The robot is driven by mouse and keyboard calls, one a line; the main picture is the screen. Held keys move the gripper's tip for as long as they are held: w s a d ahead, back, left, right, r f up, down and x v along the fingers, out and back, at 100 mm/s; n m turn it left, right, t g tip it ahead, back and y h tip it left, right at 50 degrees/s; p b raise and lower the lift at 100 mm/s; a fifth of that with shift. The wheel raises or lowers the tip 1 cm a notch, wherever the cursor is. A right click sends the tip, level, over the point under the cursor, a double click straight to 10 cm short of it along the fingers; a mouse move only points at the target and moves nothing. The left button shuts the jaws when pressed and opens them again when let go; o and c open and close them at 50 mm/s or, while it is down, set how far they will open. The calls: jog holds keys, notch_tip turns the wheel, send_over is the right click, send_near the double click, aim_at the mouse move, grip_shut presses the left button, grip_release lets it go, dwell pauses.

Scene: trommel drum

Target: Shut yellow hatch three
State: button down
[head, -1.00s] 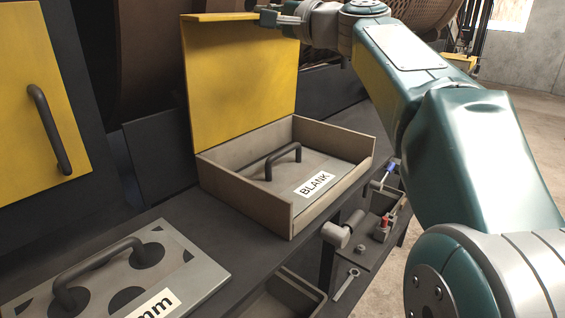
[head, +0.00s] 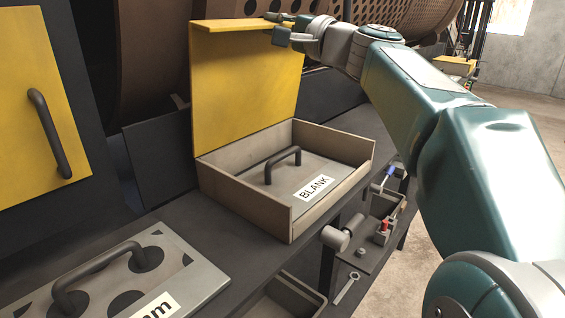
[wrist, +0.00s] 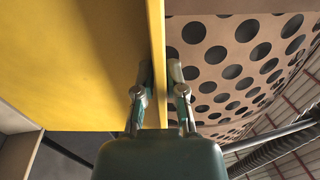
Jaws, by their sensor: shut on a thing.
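The yellow hatch (head: 245,90) stands upright and open at the back of a shallow grey-brown box. No number on it can be read in these views. My gripper (head: 280,28) is at the top right corner of the hatch, by its folded upper lip. In the wrist view my gripper (wrist: 160,78) has one finger on each side of the edge of the yellow hatch panel (wrist: 85,65) and is shut on it. Inside the box (head: 290,218) lies a grey plate marked BLANK (head: 315,187) with a dark handle.
Another yellow panel (head: 30,110) with a dark handle is at the left. A perforated plate (head: 190,275) with a handle lies on the dark bench at front left. The perforated drum (wrist: 235,65) is behind the hatch. Tools (head: 385,215) sit on a lower shelf at right.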

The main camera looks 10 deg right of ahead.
jog(key=shift+s+d+f, duration=0.3)
jog(key=shift+s+f, duration=0.05)
jog(key=shift+s+d+f+t+y, duration=0.3)
jog(key=shift+s+d+f+t, duration=0.15)
jog(key=shift+s, duration=0.2)
jog(key=shift+s+d+f+t+y, duration=0.3)
jog(key=shift+s+d+t, duration=0.2)
jog(key=shift+s, duration=0.15)
jog(key=shift+s+d+f+t+y, duration=0.35)
jog(key=shift+s+d+f, duration=0.15)
jog(key=shift+s, duration=0.1)
jog(key=shift+s+d+f+t+y, duration=0.25)
jog(key=shift+s+d+f+t, duration=0.15)
jog(key=shift+s, duration=0.2)
jog(key=shift+f, duration=0.1)
